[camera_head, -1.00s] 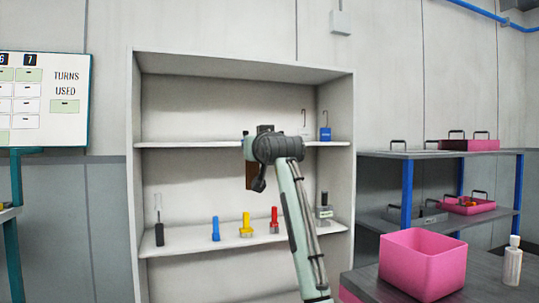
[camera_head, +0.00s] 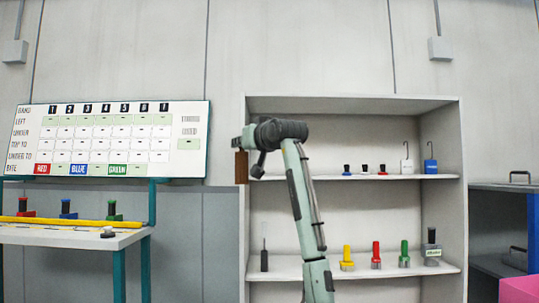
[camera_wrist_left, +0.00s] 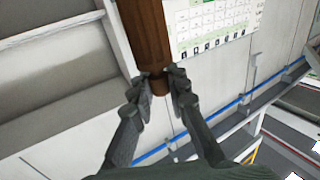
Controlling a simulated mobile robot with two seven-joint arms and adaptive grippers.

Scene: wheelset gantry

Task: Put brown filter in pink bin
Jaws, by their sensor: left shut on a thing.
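The brown filter (camera_head: 241,167) hangs below my left gripper (camera_head: 240,143) in the head view, in front of the cabinet's left edge. In the left wrist view the filter (camera_wrist_left: 147,35) is a brown cylinder, and the left gripper's fingers (camera_wrist_left: 160,82) are closed around its near end. The pink bin (camera_head: 519,290) is cut off at the bottom right corner of the head view; only part of its wall shows. The filter is well to the left of it. My right gripper is not in view.
A white cabinet (camera_head: 350,106) holds yellow, red and green tools and smaller items on its shelves. A table (camera_head: 60,235) with coloured pieces stands at the left, under a chart board (camera_head: 110,140). A dark shelf unit (camera_head: 500,188) stands at the right.

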